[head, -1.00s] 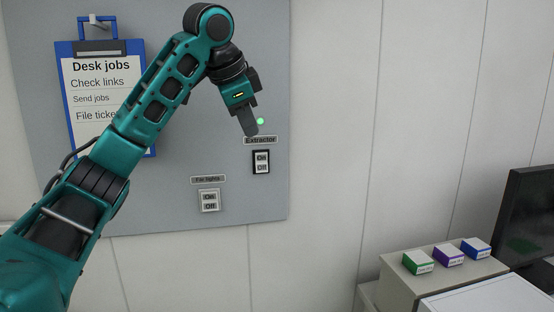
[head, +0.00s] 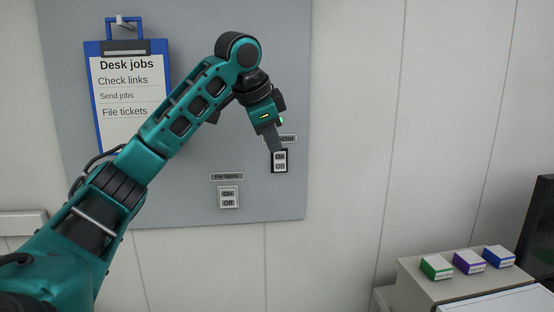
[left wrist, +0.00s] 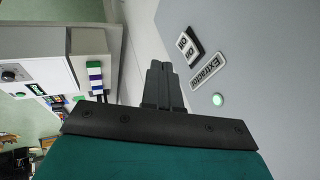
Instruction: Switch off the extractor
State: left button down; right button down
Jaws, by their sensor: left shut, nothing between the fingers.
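The extractor switch (head: 280,163) is a black-framed rocker with On above Off, on the grey wall panel. Which half is pressed in is too small to tell. Its Extractor label (head: 288,139) is partly covered by my left gripper (head: 275,149). The gripper is shut and empty, its tip pointing down at the switch's upper edge in the head view; I cannot tell whether it touches. In the left wrist view the shut fingers (left wrist: 164,85) show beside the switch (left wrist: 189,46), the label (left wrist: 208,71) and a lit green lamp (left wrist: 217,99). My right gripper is not in view.
A second switch (head: 228,197) with a white frame and its own label (head: 226,176) sits lower left on the panel (head: 190,200). A blue clipboard (head: 91,100) hangs at left. Green (head: 436,268), purple (head: 469,262) and blue (head: 499,257) boxes stand on a cabinet at lower right.

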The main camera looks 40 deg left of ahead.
aim_at(277, 158)
pick_arm(q)
jog(key=w+f, duration=0.1)
jog(key=f, duration=0.1)
jog(key=w+a+f, duration=0.1)
jog(key=w, duration=0.1)
jog(key=w+a+f, duration=0.1)
jog(key=f, duration=0.1)
jog(key=shift+w+a+f, duration=0.2)
jog(key=shift+w+f, duration=0.05)
jog(key=shift+f, duration=0.05)
jog(key=shift+w+a+f, duration=0.25)
jog(key=shift+w+a, duration=0.2)
jog(key=shift+a, duration=0.15)
jog(key=shift+f+t+y+b, duration=0.4)
jog(key=shift+b, duration=0.1)
jog(key=shift+a+r, duration=0.1)
jog(key=shift+r, duration=0.3)
